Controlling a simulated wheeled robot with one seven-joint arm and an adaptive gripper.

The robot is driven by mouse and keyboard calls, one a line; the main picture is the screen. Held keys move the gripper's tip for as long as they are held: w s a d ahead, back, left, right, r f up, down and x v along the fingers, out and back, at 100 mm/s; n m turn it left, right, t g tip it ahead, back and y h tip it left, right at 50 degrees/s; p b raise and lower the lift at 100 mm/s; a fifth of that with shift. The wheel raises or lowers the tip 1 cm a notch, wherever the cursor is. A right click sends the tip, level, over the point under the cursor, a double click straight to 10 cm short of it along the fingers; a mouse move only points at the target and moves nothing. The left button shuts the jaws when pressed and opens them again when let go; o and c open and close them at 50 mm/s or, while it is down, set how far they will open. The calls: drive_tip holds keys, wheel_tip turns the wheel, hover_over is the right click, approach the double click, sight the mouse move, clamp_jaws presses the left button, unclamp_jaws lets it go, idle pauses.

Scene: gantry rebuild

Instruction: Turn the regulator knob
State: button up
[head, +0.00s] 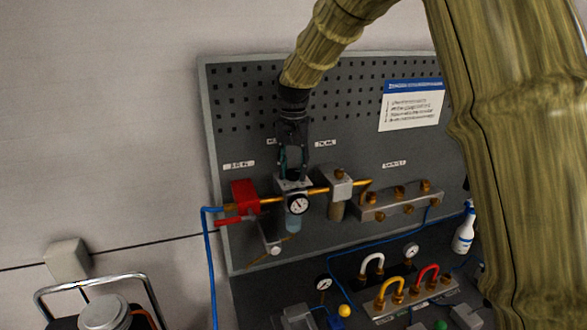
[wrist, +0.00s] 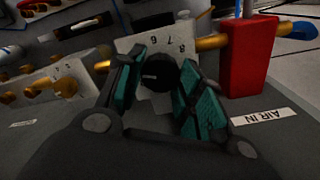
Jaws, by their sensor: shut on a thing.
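The regulator knob (wrist: 160,74) is black and round, in front of a pale plate with numbers (wrist: 140,45) in the wrist view. My gripper (wrist: 158,85) has its two teal-padded fingers on either side of the knob, shut on it. In the head view my gripper (head: 292,160) points down onto the top of the regulator, hiding the knob. The regulator's round gauge (head: 297,205) faces out below my gripper, with a clear bluish bowl (head: 292,223) under it.
A red valve block (head: 245,196) is left of the regulator, with a blue hose (head: 208,260). A silver block (head: 340,185) and a manifold with brass fittings (head: 400,203) are to the right. A dark pegboard (head: 240,100) stands close behind. A spray bottle (head: 464,232) stands at the right.

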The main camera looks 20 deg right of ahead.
sight(293, 171)
drive_tip(key=n, duration=0.4)
drive_tip(key=shift+n, duration=2.8)
drive_tip(key=o, duration=1)
drive_tip(key=shift+r, duration=0.1)
wheel_tip(293, 171, up, 12)
